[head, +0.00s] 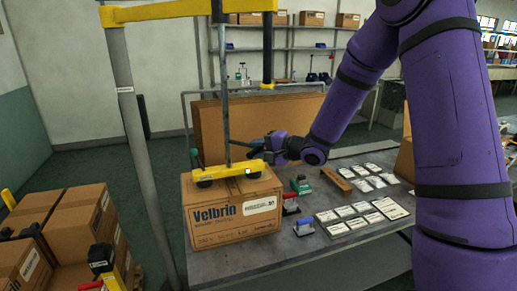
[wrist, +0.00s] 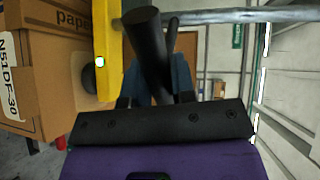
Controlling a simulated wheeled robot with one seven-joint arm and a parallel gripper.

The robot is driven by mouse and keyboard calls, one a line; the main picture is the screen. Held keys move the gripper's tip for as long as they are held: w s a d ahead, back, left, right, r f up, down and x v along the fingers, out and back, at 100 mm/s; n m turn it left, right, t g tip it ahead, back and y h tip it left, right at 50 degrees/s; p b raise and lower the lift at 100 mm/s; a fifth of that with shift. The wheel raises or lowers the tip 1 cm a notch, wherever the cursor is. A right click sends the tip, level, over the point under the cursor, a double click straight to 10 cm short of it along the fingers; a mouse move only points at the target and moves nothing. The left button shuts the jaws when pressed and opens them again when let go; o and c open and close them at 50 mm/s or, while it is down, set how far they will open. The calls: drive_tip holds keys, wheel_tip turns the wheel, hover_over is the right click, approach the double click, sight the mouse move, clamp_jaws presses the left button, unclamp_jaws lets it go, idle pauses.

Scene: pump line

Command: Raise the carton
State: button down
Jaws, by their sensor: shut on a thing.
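The Velbrin carton (head: 232,222) is a brown box with a white label, on the grey table's near left part. A yellow lifter bar (head: 229,172) with dark suction cups lies over its top. The cups appear to touch the carton, and a grey tube rises from the bar. My gripper (head: 264,145) is above and behind the bar, shut on the lifter's dark handle (wrist: 150,45). The wrist view also shows the yellow bar (wrist: 107,50). My fingertips are partly hidden there by the handle.
Stacked cartons (head: 70,238) are at lower left. Stamps (head: 304,227), white cards (head: 390,208) and a wooden block (head: 336,179) lie on the table. A large brown panel (head: 225,117) stands behind.

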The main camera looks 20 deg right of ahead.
wheel_tip(320, 180, up, 7)
drive_tip(key=shift+r, duration=0.1)
idle(0.4)
drive_tip(key=c, duration=1)
unclamp_jaws()
drive_tip(key=shift+o, duration=0.2)
drive_tip(key=shift+d, duration=0.1)
drive_tip(key=v, duration=1)
drive_tip(key=shift+s+d, duration=0.25)
